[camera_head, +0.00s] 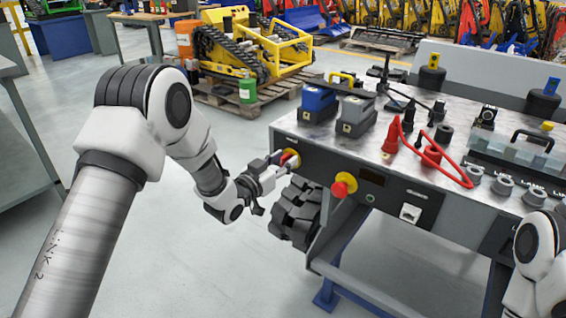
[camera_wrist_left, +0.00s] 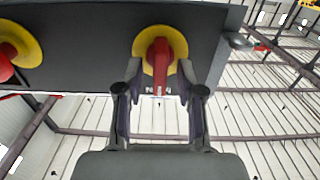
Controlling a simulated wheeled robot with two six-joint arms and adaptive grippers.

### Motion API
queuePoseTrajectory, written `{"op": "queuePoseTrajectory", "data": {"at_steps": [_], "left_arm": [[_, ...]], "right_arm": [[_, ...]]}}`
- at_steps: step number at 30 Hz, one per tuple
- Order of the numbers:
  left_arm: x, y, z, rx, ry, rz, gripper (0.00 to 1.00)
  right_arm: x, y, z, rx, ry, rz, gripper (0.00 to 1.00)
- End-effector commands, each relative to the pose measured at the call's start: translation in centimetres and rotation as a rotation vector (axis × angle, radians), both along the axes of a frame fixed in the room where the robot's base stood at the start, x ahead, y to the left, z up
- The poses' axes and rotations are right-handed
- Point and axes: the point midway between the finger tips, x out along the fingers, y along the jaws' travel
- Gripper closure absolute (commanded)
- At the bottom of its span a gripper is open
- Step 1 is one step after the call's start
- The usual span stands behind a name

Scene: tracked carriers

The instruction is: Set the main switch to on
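The main switch (camera_head: 291,154) is a red bar handle on a round yellow plate at the left end of the bench's dark front panel. In the left wrist view the switch (camera_wrist_left: 160,50) shows its red bar lying lengthwise between my fingers. My left gripper (camera_head: 283,167) is at the panel, in front of the switch. In the wrist view the left gripper (camera_wrist_left: 160,75) is open, with one finger on each side of the bar and a visible gap on both sides. My right gripper is out of view; only part of that arm shows at lower right.
A red mushroom button on yellow (camera_head: 343,186) sits close right of the switch; it also shows in the wrist view (camera_wrist_left: 20,45). The bench top (camera_head: 310,138) carries batteries, a red cable and tools. A black tyre-like part (camera_head: 297,212) is below the panel.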

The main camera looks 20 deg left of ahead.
Motion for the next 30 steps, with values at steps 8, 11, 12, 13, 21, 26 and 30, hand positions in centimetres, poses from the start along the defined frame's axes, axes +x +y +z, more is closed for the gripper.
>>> {"op": "queuePoseTrajectory", "data": {"at_steps": [8, 11, 12, 13, 21, 26, 30], "left_arm": [[-0.03, 0.02, -0.01, 0.000, 0.000, 0.000, 1.00], [-0.04, 0.03, -0.01, 0.000, 0.000, 0.000, 1.00], [-0.04, 0.03, -0.01, 0.001, 0.000, 0.000, 1.00], [-0.05, 0.02, -0.01, 0.001, 0.000, 0.000, 1.00], [-0.07, -0.04, -0.01, 0.043, -0.016, 0.000, 1.00], [-0.10, -0.13, -0.02, 0.116, -0.043, -0.001, 1.00], [-0.14, -0.26, -0.05, 0.210, -0.077, -0.001, 1.00]], "right_arm": [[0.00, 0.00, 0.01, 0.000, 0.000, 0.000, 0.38], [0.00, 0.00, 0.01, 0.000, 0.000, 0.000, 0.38], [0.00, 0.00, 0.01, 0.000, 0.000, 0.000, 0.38], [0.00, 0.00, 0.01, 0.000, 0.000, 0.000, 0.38], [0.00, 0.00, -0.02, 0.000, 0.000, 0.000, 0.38], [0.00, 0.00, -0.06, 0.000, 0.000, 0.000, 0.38], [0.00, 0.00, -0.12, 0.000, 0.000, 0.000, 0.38]]}}
